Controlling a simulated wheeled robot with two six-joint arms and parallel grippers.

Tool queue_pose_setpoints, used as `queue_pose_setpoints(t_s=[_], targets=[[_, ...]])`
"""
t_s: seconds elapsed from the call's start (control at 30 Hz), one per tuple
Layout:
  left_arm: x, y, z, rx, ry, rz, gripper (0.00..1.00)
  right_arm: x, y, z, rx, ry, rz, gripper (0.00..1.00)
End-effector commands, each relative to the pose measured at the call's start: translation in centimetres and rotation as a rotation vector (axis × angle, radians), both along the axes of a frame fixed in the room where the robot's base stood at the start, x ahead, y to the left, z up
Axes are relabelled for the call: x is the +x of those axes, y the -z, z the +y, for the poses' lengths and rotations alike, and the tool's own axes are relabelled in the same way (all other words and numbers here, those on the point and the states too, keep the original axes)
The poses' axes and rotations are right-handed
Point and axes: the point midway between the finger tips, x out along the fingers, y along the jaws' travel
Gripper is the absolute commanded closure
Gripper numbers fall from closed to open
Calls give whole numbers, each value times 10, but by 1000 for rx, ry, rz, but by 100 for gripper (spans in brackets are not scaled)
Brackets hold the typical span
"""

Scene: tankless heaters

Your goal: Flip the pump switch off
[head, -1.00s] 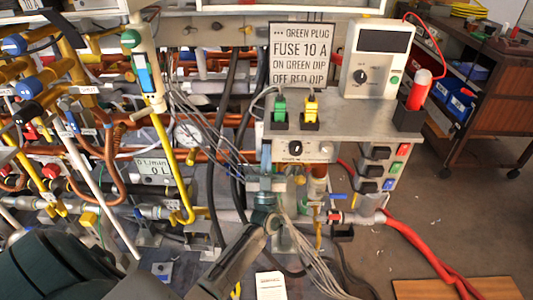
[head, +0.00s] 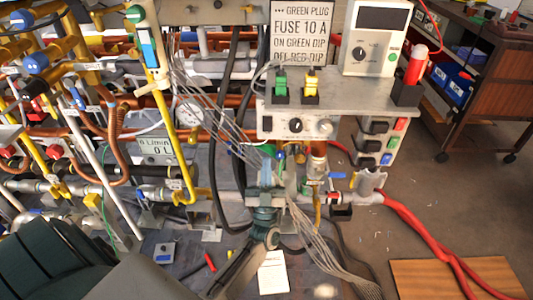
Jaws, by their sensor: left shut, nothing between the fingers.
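My left arm comes in from the lower left. Its gripper (head: 266,168) points up in front of the bench unit, below its grey control panel (head: 312,127). It is shut and empty; the fingertips are small and hard to make out against cables. The panel has a black knob (head: 295,125) and a lighter round dial (head: 326,127). A small grey box (head: 165,253) with a blue mark lies on the surface at lower left. I see no label naming the pump switch, so I cannot tell which control it is. My right gripper is not in view.
Thin grey cables (head: 325,240) hang close to my left gripper. Copper and yellow pipes (head: 180,140) fill the left side. Green (head: 281,86) and yellow (head: 311,88) plugs stand on the unit's shelf. Red hoses (head: 420,235) run right.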

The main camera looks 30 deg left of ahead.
Motion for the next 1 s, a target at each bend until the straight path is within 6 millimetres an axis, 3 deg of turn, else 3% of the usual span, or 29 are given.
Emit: queue_pose_setpoints(t_s=[0.23, 0.83, 0.87, 0.93, 1.0], targets=[[-14, 13, -8, 0, 0, 0, 100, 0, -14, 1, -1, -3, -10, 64], [-13, 16, -9, 1, 8, 18, 100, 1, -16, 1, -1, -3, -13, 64], [-11, 20, -10, 2, 17, 37, 100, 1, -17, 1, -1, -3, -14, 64], [-4, 39, -13, 2, 58, 124, 100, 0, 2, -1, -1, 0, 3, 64], [3, 72, -19, 0, 121, 265, 100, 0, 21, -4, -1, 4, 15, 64]])
